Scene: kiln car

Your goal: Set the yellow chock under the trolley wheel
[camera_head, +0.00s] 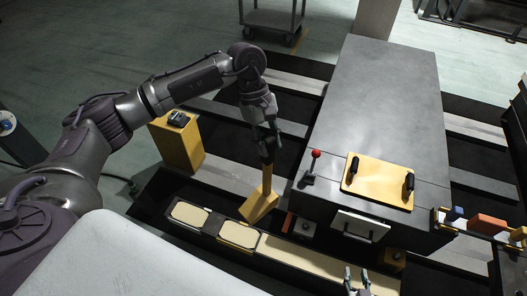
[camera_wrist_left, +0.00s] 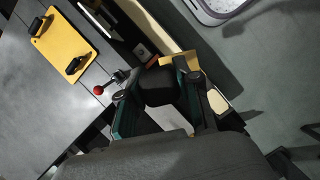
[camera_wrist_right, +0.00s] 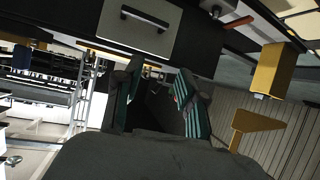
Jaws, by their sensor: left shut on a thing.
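The yellow chock (camera_head: 259,207) has a blocky base and an upright handle. My left gripper (camera_head: 267,165) is shut on it from above and holds it tilted near the beige-padded strip. In the left wrist view, part of the chock (camera_wrist_left: 188,60) shows beyond the fingers. A grey trolley (camera_head: 271,20) stands at the top of the head view, with a dark wheel (camera_head: 289,41) at its near corner. The chock is well apart from this wheel. My right gripper (camera_wrist_right: 160,88) is open and empty; only its fingertips show at the bottom of the head view.
A large grey-topped body (camera_head: 385,85) fills the centre right, bearing a yellow plate (camera_head: 379,181) with black handles and a red-knobbed lever (camera_head: 314,155). A yellow pedestal (camera_head: 178,148) stands left. Dark pits and pale slats cover the floor between; open floor lies at the top left.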

